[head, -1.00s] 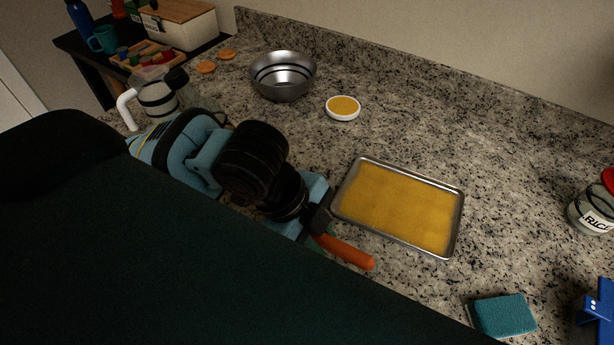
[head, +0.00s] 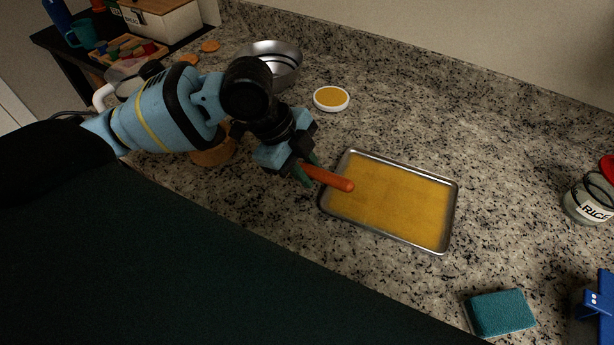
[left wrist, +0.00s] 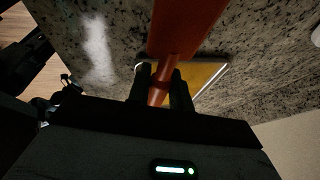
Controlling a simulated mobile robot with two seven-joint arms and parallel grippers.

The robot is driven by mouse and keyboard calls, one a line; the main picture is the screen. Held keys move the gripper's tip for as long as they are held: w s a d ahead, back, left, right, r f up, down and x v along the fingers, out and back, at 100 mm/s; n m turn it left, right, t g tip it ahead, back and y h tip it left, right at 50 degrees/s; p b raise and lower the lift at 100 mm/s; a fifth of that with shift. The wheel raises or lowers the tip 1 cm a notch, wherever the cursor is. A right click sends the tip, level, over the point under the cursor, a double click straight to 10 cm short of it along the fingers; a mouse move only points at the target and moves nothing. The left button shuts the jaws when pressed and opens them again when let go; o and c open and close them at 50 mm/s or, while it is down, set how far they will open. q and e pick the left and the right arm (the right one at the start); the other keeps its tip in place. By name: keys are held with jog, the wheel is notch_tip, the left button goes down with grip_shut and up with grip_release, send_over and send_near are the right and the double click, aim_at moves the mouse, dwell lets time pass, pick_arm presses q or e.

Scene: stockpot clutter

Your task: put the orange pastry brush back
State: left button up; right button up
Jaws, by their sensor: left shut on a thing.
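The orange pastry brush (head: 330,178) is held in my left gripper (head: 304,174), and its orange end sticks out to the right over the left edge of the baking tray (head: 457,205). In the left wrist view the brush (left wrist: 183,25) runs up from between the two fingers (left wrist: 160,88), which are shut on its narrow neck. The tray holds a flat yellow layer. The brush's bristles cannot be made out. My right gripper is not in view.
A small white bowl (head: 331,105) with yellow contents and a metal bowl (head: 287,68) stand behind. A wooden object (head: 214,155) shows beneath my left arm. A teal sponge (head: 500,313), a blue object (head: 598,308) and a rice jar (head: 588,200) are at right.

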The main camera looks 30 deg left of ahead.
aim_at(315, 192)
pick_arm(q)
jog(key=shift+w+a+f, duration=0.1)
jog(key=shift+f, duration=0.8)
jog(key=shift+w+a+f, duration=0.1)
jog(key=shift+f, duration=0.75)
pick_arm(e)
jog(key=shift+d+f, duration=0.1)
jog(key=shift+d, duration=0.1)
pick_arm(q)
jog(key=shift+f, duration=0.15)
jog(key=o, duration=0.8)
jog(key=shift+o, duration=0.4)
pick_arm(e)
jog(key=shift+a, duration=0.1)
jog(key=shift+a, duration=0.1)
pick_arm(q)
jog(key=v, duration=1.2)
jog(key=shift+p, duration=0.35)
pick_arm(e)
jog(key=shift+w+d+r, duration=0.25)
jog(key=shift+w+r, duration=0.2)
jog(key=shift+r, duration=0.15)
pick_arm(q)
jog(key=shift+d, duration=0.1)
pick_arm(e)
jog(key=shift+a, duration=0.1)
